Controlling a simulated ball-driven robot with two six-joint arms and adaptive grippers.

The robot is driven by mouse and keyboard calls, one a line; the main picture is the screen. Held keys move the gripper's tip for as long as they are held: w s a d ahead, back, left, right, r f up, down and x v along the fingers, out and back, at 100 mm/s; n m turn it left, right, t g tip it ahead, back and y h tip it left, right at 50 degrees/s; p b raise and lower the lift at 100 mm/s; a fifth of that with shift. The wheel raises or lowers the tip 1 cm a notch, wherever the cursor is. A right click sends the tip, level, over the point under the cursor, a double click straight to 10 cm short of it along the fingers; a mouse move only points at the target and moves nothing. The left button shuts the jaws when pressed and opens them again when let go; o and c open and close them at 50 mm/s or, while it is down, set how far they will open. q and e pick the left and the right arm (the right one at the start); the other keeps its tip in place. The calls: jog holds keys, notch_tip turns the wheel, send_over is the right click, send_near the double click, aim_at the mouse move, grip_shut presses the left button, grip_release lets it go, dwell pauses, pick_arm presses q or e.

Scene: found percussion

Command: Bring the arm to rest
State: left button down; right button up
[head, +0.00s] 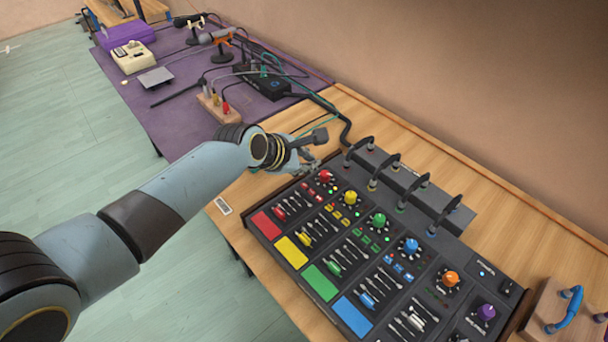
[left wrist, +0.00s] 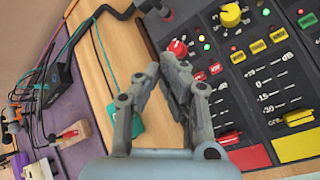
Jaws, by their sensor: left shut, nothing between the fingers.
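My left arm reaches in from the lower left in the head view. Its gripper (head: 312,150) is above the upper left corner of a black mixing console (head: 345,240) with coloured knobs and faders. In the left wrist view the two grey fingers of the left gripper (left wrist: 165,72) angle together beside the console (left wrist: 250,85), close to its red knob (left wrist: 178,48). The fingers are shut and hold nothing. I cannot tell whether they touch the console. My right gripper is in neither view.
The console stands on a wooden table (head: 400,140) against the wall. A purple-topped table (head: 170,120) beyond holds a cream device (head: 133,55), a purple case (head: 125,36), a wooden block with plugs (head: 213,106) and cables. A wooden box (head: 560,310) is at lower right. Green floor (head: 60,130) is open at left.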

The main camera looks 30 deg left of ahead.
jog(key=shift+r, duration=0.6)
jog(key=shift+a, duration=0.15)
